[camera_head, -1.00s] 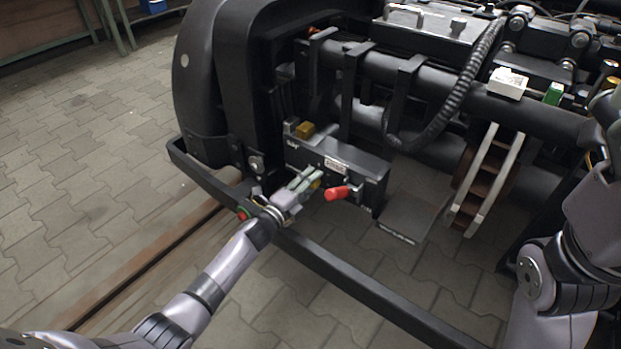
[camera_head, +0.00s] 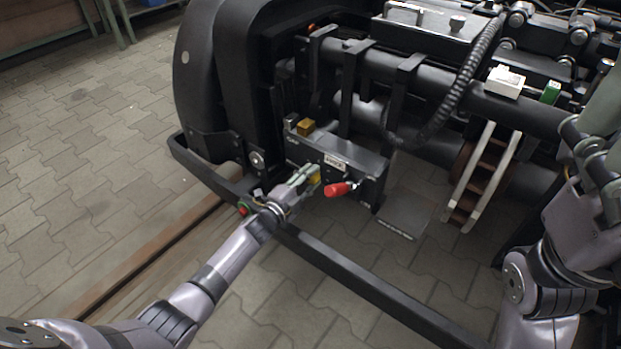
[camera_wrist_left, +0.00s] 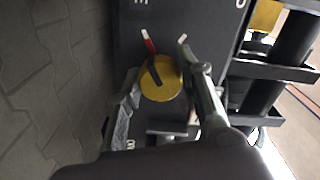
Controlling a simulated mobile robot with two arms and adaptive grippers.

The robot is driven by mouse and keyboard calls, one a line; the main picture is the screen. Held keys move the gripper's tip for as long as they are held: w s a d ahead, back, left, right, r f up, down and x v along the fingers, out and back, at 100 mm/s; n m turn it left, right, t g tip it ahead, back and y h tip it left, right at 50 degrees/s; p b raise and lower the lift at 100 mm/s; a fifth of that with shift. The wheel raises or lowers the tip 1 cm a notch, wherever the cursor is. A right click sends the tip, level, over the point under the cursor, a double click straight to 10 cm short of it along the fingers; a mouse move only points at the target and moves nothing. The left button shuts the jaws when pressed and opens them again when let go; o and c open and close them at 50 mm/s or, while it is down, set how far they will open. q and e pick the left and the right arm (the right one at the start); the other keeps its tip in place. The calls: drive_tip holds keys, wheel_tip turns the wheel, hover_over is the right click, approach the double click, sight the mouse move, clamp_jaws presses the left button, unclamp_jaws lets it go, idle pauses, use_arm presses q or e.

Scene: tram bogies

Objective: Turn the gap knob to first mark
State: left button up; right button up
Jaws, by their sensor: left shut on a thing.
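The gap knob (camera_head: 316,178) is a yellow disc on the front of a dark box (camera_head: 371,166) low on the bogie. In the left wrist view the knob (camera_wrist_left: 158,88) has a black pointer bar, aimed at a red-and-white mark (camera_wrist_left: 148,41). A plain white mark (camera_wrist_left: 182,39) lies to the right of it. My left gripper (camera_head: 314,173) is shut on the knob; in the wrist view its fingers (camera_wrist_left: 163,98) stand on both sides of it. My right arm shows at the right edge, but its gripper does not show.
A red handle (camera_head: 341,189) sticks out of the box just right of my left gripper. A black rail (camera_head: 345,274) runs below my left wrist. A yellow block (camera_head: 306,126) sits on the box top. A white box (camera_head: 505,82) and a green block (camera_head: 550,93) stand far right.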

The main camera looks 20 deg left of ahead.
use_arm(q)
drive_tip(key=o, duration=1.2)
drive_tip(key=shift+c, duration=0.2)
drive_tip(key=shift+w, duration=0.1)
drive_tip(key=shift+a, duration=0.1)
drive_tip(key=v, duration=1.2)
drive_tip(key=shift+f, duration=0.15)
drive_tip(key=shift+d, duration=0.2)
